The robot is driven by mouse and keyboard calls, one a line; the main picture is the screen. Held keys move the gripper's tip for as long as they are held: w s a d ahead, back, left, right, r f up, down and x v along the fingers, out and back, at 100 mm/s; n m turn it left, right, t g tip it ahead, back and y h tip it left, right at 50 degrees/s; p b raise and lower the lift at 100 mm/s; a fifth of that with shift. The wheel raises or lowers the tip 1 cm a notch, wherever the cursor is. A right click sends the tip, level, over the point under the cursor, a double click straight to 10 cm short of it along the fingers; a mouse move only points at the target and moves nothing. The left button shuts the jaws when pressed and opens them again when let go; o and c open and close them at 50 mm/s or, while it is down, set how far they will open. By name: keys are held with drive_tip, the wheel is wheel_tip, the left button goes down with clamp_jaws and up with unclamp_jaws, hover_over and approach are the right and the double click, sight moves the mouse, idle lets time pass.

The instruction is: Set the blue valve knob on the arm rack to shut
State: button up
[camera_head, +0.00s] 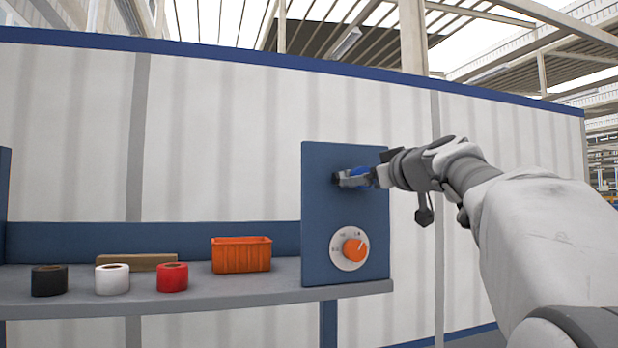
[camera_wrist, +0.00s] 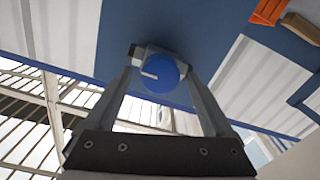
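The blue valve knob (camera_wrist: 160,80) is on the upper part of the blue panel (camera_head: 325,225) at the right end of the shelf. In the head view only a bit of the knob (camera_head: 363,174) shows behind my gripper (camera_head: 346,180). In the wrist view my gripper (camera_wrist: 158,72) has one finger against each side of the knob and looks shut on it. A short white mark on the knob's face points toward the left in the wrist view. Any scale or labels around this knob are hidden.
An orange dial (camera_head: 355,250) on a white labelled plate sits below on the same panel. The grey shelf (camera_head: 225,290) holds an orange bin (camera_head: 241,256), a brown block (camera_head: 138,261), and black (camera_head: 49,281), white (camera_head: 112,280) and red (camera_head: 172,278) tape rolls. A white wall stands behind.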

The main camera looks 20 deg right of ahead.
drive_tip(key=c, duration=1.3)
drive_tip(key=shift+m, duration=0.4)
drive_tip(key=shift+m+b, duration=0.35)
drive_tip(key=shift+m, duration=8.15)
drive_tip(key=o, duration=1.4)
drive_tip(key=shift+s, duration=0.15)
